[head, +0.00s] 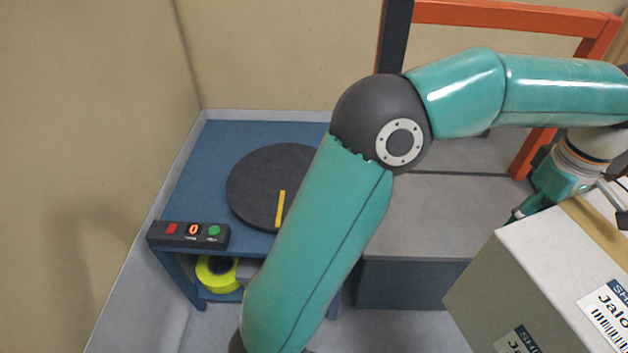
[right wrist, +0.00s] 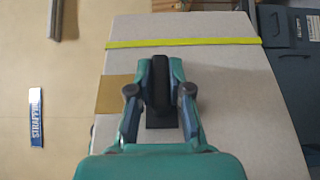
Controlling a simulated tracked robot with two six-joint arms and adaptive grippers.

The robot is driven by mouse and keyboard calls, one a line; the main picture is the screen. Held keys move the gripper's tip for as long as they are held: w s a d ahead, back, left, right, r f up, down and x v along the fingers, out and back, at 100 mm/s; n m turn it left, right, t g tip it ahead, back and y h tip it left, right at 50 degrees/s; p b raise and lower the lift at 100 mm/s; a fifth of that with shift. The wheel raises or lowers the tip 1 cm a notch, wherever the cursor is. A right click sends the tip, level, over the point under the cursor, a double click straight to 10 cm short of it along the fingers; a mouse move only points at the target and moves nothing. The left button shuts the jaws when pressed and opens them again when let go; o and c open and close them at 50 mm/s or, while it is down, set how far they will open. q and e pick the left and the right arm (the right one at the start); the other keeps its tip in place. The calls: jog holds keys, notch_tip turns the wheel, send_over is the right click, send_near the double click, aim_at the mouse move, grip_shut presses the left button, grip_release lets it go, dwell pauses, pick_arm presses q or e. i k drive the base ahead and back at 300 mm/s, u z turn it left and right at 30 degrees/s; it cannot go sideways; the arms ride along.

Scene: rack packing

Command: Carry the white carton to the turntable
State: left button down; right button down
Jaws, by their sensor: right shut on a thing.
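The white carton (head: 545,255) is at the lower right of the head view, tilted in the picture and cut off by the frame, with printed labels and brown tape. My right gripper (head: 530,208) is at its upper edge. The turntable (head: 265,180) is a dark round disc with a yellow mark, on a blue table left of the carton. My arm covers its right part. My left gripper is not in view.
The blue table (head: 225,140) carries a control box (head: 190,234) with red and green buttons at its front edge. A yellow roll (head: 215,275) sits below. A grey-topped bench (head: 440,225) stands right of the table. An orange frame (head: 500,14) rises behind. Walls close off the left and back.

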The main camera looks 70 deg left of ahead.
aim_at(285, 181)
jog(key=z, duration=0.45)
jog(key=i, duration=0.25)
jog(key=u, duration=3.55)
jog(key=i, duration=0.4)
jog(key=u, duration=0.15)
